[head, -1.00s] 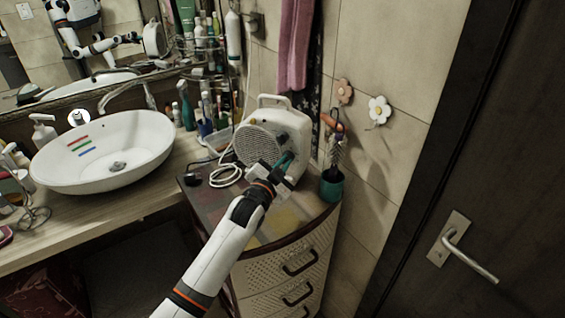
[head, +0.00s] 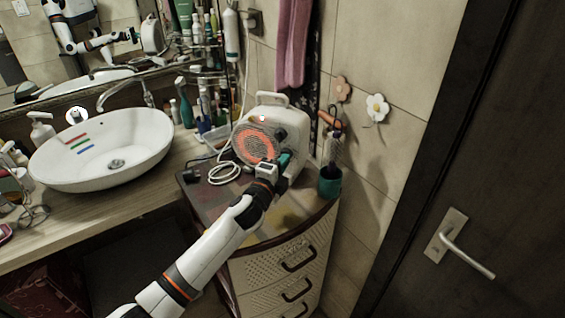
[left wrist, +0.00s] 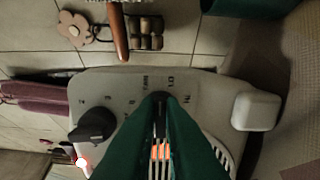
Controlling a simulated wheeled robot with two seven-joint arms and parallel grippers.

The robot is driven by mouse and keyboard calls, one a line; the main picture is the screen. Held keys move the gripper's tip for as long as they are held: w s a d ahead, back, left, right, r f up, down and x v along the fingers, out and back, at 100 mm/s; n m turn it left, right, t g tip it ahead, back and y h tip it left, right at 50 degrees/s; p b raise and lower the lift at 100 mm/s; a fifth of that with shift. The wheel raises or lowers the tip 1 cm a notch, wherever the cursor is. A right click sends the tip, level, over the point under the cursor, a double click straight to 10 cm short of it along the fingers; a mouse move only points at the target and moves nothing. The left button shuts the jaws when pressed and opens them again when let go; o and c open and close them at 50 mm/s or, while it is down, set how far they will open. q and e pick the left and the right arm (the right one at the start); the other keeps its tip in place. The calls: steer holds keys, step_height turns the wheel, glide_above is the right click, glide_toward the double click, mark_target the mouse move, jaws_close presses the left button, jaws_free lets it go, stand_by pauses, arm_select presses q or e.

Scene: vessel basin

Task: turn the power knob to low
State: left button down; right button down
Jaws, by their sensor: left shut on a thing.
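The white fan heater (head: 291,124) stands on the drawer cabinet, its round grille (head: 254,144) glowing orange and a small red light lit near its top. My left gripper (head: 285,159) is at the heater's control side. In the left wrist view its green fingers (left wrist: 161,102) are shut on the power knob, which they mostly hide. Printed marks, apparently FAN, LO and HI, show around it on the panel (left wrist: 200,84). The knob's exact pointing is hard to read. A second, black knob (left wrist: 96,125) with a number scale sits apart and untouched. My right gripper is out of view.
A green cup (head: 330,183) holding a hair tool stands right of the heater, close to my gripper. A white cable (head: 224,172) lies coiled left of it. The white basin (head: 100,150) is further left, and a dark door (head: 490,150) is at right.

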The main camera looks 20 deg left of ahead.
arm_select(q)
steer(key=shift+f+m, duration=0.1)
steer(key=shift+m, duration=2)
steer(key=c, duration=1.5)
jaws_free()
steer(key=s, duration=0.4)
steer(key=s+a+b, duration=0.1)
steer(key=s, duration=0.6)
steer(key=shift+s+a+b, duration=0.35)
steer(key=shift+s+a, duration=0.05)
steer(key=shift+f, duration=0.1)
